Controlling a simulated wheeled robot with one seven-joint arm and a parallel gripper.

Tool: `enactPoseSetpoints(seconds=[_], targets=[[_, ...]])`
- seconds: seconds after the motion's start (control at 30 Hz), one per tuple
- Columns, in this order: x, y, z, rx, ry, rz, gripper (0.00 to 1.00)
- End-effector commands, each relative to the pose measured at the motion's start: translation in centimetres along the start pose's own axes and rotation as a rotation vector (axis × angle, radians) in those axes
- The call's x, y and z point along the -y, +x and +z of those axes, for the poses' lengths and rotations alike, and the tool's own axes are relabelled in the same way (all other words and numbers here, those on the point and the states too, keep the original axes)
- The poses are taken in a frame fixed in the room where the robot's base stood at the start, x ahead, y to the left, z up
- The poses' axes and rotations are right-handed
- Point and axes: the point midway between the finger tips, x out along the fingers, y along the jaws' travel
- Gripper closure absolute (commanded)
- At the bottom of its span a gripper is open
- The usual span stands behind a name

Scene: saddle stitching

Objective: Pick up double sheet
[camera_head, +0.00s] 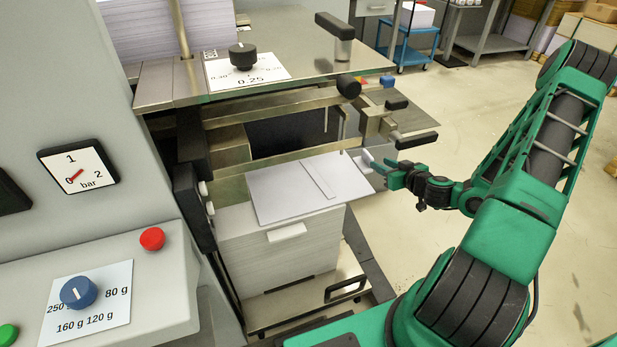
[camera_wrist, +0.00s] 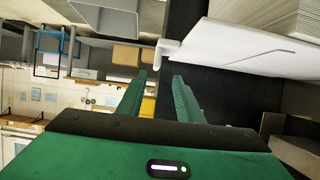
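A white sheet (camera_head: 285,192) lies askew on top of the paper stack (camera_head: 265,255) in the machine, its right part sticking out past the stack. A narrow strip (camera_head: 319,179) shows on its upper face. My gripper (camera_head: 374,170) is just beyond the sheet's right edge, its fingers pointing left toward the machine. In the wrist view, my gripper (camera_wrist: 160,76) has its two green fingers apart with nothing between them. The sheet (camera_wrist: 240,46) shows there to the right of the fingers. I cannot tell whether it is one sheet or two.
Metal bars and a black knob (camera_head: 348,87) of the machine stand just above and behind the sheet. A handled platform (camera_head: 345,290) lies under the stack. A control panel with a blue dial (camera_head: 78,292) is at the left. The floor to the right has free room; a blue cart (camera_head: 407,45) stands farther back.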

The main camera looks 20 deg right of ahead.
Motion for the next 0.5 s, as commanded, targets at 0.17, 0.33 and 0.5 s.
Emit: enactPoseSetpoints(seconds=[0.17,0.33,0.5], targets=[[0.1,1.6,0.1,-0.007,0.002,0.011,0.67],[0.6,4.4,0.0,-0.007,-0.003,0.004,0.67],[0.8,5.9,-0.1,-0.006,-0.002,0.003,0.67]])
